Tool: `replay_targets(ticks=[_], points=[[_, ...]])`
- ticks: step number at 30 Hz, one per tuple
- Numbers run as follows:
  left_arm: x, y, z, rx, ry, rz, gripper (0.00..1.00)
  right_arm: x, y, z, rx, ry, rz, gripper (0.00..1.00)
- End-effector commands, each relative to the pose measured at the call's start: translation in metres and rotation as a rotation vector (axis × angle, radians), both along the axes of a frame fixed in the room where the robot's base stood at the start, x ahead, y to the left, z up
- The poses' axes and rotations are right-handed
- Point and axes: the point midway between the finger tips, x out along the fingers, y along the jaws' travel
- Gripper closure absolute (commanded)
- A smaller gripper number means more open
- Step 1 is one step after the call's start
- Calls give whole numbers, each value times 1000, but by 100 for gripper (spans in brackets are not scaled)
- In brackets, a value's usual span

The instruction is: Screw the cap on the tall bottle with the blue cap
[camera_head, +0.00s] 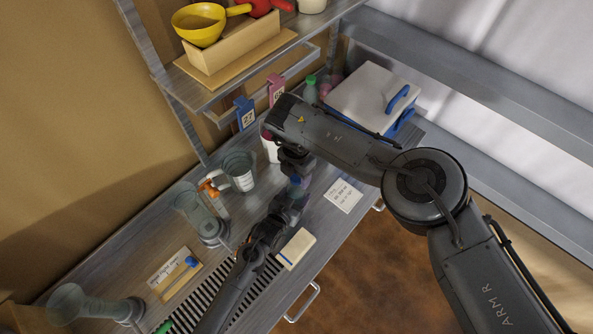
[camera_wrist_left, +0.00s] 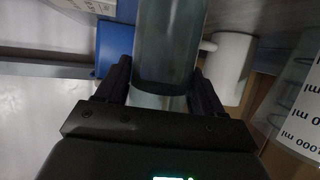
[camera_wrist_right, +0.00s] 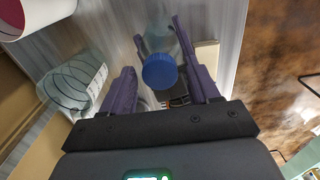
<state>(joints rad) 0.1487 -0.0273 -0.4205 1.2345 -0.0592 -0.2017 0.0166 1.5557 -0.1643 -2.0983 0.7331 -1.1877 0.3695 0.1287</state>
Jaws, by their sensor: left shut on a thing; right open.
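The tall bottle is translucent; its body (camera_wrist_left: 170,40) fills the top middle of the left wrist view. My left gripper (camera_wrist_left: 165,88) is shut around it and holds it. The blue cap (camera_wrist_right: 160,74) is on the bottle's top in the right wrist view, and it shows small in the head view (camera_head: 296,182). I cannot tell how tightly it sits. My right gripper (camera_wrist_right: 163,88) is open, its fingers apart on either side of the cap. In the head view the right gripper (camera_head: 298,174) is above the left gripper (camera_head: 287,203), and the arms hide most of the bottle.
Clear beakers (camera_head: 240,170) and glass vessels (camera_head: 196,212) stand at the left. A white cool box (camera_head: 372,97) and a green-capped bottle (camera_head: 311,88) are behind. A white card (camera_head: 343,195), a pale block (camera_head: 296,248) and a wooden tray (camera_head: 172,288) lie on the bench. A shelf hangs above.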

Motion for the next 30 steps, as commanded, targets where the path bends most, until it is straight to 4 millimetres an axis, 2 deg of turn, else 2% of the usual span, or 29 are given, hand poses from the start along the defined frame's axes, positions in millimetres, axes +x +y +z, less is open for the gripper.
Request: replay_targets(ticks=[5, 15, 17, 20, 22, 26, 27, 30], points=[[0, 0, 0, 0, 1, 0, 100, 0, 0, 0, 0, 0, 0, 39], [0, 0, 0, 0, 1, 0, 100, 0, 0, 0, 0, 0, 0, 90], [0, 0, 0, 0, 1, 0, 100, 0, 0, 0, 0, 0, 0, 97], [0, 0, 0, 0, 1, 0, 100, 0, 1, 0, 4, 1, -53, 97], [0, 0, 0, 0, 1, 0, 100, 0, 1, 0, 5, 1, -150, 97], [0, 0, 0, 1, 0, 0, 100, 0, 1, 1, 3, -1, -148, 97], [0, 0, 0, 1, 1, -1, 100, 0, 1, 1, 3, -1, -148, 59], [0, 0, 0, 0, 1, -1, 100, 0, 1, 1, 3, -2, -148, 44]])
